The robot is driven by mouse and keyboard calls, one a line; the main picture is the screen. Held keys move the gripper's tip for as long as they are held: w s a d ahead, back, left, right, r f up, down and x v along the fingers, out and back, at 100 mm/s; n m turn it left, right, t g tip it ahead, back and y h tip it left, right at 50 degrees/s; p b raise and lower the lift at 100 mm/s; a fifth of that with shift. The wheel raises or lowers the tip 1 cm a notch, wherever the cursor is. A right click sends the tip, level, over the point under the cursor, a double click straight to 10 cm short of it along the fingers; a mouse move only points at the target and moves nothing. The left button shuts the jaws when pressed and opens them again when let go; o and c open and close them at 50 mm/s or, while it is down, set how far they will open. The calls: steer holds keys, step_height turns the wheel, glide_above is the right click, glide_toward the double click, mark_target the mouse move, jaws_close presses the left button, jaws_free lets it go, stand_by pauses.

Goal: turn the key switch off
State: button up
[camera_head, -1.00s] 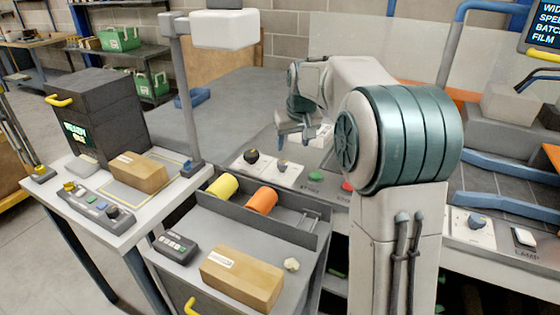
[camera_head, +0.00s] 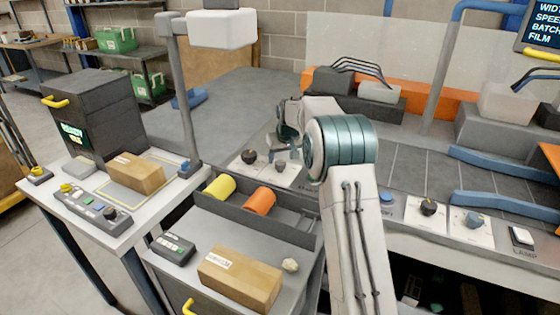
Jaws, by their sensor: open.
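A small grey switch (camera_head: 281,166) stands on a white plate on the console, left of my arm; it may be the key switch, but its small shape and turn position are hard to read. A black round knob (camera_head: 250,157) sits on the plate to its left. My gripper (camera_head: 273,151) is open and empty, just above and behind the grey switch. I cannot tell whether they touch. My arm hides the middle of the console. Further right are another black knob (camera_head: 428,207) and a blue knob (camera_head: 475,220) on white plates.
A grey tray (camera_head: 290,222) with a yellow roll (camera_head: 220,187) and an orange roll (camera_head: 260,201) stands in front of the console. A post (camera_head: 186,95) rises to the left.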

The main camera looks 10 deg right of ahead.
mark_target(281, 162)
steer(key=shift+x, duration=1.65)
